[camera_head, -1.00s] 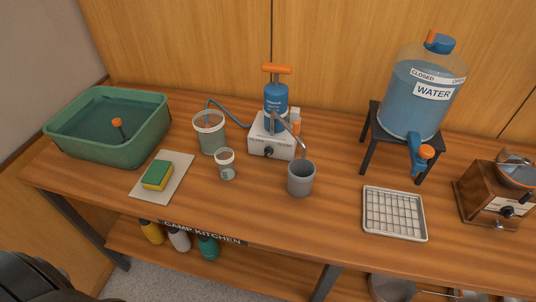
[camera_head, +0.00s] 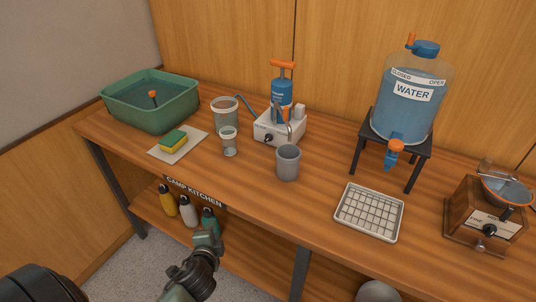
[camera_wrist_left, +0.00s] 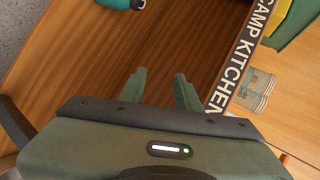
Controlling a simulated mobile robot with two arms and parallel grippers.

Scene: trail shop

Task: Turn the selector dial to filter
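A black dial knob (camera_head: 268,139) is on the front of the white base (camera_head: 280,128) of the blue hand pump (camera_head: 282,93), at the back middle of the counter. Another small black knob (camera_head: 489,230) is on the front of the wooden grinder (camera_head: 486,208) at the far right. The lettering around both knobs is too small to read. My left gripper (camera_head: 207,238) is low in front of the counter, apart from both knobs. In the left wrist view its two green fingers (camera_wrist_left: 160,90) stand apart with nothing between them. My right gripper is not in view.
A grey cup (camera_head: 288,163), two clear cups (camera_head: 229,144) and a sponge (camera_head: 173,141) stand near the pump. A wire-racked tray (camera_head: 369,212) and the water jug (camera_head: 408,100) are between pump and grinder. Bottles (camera_head: 189,211) stand on the shelf below.

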